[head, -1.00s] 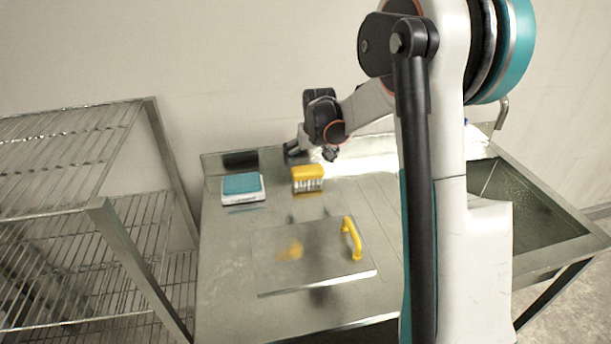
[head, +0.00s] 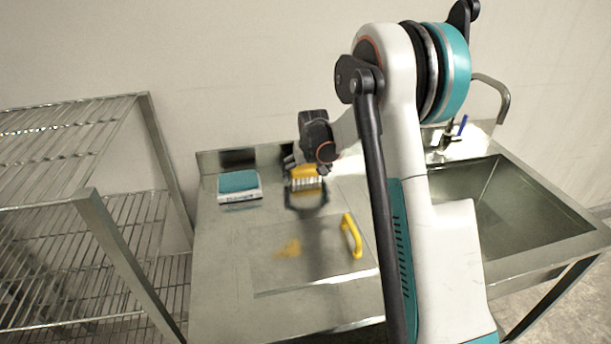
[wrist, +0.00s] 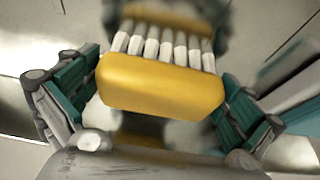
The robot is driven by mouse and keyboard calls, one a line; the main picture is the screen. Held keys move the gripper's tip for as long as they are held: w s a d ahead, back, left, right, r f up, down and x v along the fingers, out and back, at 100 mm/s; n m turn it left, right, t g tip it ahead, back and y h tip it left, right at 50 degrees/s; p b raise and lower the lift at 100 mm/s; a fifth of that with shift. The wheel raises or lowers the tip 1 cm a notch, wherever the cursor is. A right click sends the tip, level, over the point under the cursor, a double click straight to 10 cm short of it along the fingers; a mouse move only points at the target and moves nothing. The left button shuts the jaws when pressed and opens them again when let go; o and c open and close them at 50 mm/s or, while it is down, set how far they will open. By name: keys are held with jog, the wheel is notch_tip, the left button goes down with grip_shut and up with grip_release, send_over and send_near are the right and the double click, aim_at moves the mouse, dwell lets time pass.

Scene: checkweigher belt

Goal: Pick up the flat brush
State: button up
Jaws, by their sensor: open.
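The flat brush has a yellow block (head: 304,171) with a row of white bristle tufts. It sits on the steel counter toward the back in the head view, partly covered by my gripper (head: 307,167). In the wrist view the brush's yellow block (wrist: 160,86) lies between my two open teal-padded fingers (wrist: 160,100), with its bristles toward the top of the picture. The left finger looks close to the block's left end, and the right finger is near its right end. Whether either touches, I cannot tell.
A blue-topped white block (head: 239,186) stands left of the brush. A flat steel plate (head: 310,262) with a yellow handle (head: 351,236) lies in front. A wire rack (head: 90,200) stands at the left, a sink (head: 510,205) at the right, and a wall behind.

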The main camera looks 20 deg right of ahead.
jog(key=shift+r, duration=0.1)
jog(key=c, duration=0.8)
jog(key=shift+c, duration=0.2)
notch_tip(320, 180, up, 20)
jog(key=p, duration=0.6)
